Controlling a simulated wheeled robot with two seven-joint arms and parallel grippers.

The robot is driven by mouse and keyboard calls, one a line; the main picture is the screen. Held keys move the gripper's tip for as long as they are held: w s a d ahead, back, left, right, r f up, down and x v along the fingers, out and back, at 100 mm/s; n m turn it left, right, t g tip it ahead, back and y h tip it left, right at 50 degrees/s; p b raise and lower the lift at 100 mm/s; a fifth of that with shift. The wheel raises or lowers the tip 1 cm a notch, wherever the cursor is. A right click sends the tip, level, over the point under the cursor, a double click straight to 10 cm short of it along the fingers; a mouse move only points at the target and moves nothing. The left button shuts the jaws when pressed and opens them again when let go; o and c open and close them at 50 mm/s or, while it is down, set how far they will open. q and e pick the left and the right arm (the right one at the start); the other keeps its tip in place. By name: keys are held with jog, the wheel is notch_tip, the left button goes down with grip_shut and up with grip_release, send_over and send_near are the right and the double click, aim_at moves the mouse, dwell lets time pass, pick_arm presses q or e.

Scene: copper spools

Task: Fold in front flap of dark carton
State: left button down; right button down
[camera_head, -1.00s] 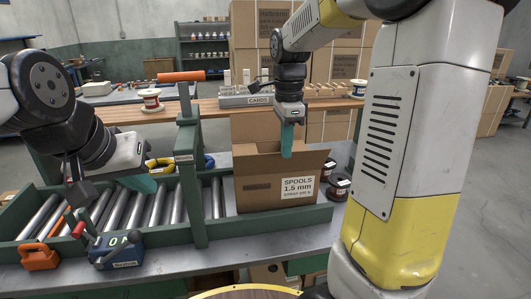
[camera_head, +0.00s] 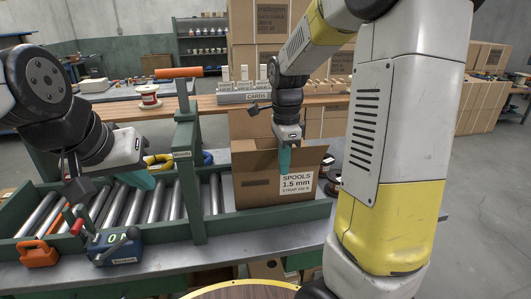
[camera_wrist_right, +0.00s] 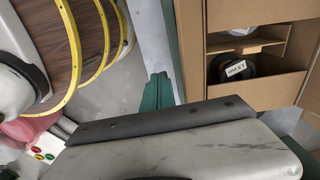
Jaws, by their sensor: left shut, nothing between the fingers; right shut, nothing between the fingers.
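The brown carton (camera_head: 252,193), labelled "SPOOLS 1.5 mm", stands at the right end of the roller conveyor. My right gripper (camera_head: 284,160) is shut and empty, pointing down at the carton's upper front. I cannot tell whether its fingertips touch the front flap. In the right wrist view its teal fingers (camera_wrist_right: 157,92) are together, left of the open carton (camera_wrist_right: 255,92). A dark spool (camera_wrist_right: 233,68) with a white label shows inside beside a cardboard divider. My left gripper (camera_head: 141,180) is shut and empty above the rollers at the left, apart from the carton.
A green post with an orange handle (camera_head: 178,72) rises left of the carton. A blue device (camera_head: 115,246) and an orange clamp-like item (camera_head: 38,255) sit at the front left. A red-and-white spool (camera_head: 149,97) stands on the wooden bench behind. Dark spools (camera_head: 332,184) are right of the carton.

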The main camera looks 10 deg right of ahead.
jog(key=shift+w+d+f, duration=0.1)
jog(key=shift+w+f, duration=0.4)
jog(key=shift+w, duration=1.7)
jog(key=shift+w+a+f, duration=0.1)
jog(key=shift+w+f, duration=0.35)
jog(key=shift+w, duration=1.8)
jog(key=shift+w+d+f, duration=0.1)
jog(key=shift+w+f, duration=0.4)
jog(key=shift+w, duration=1.7)
jog(key=shift+r, duration=0.1)
notch_tip(320, 180, up, 9)
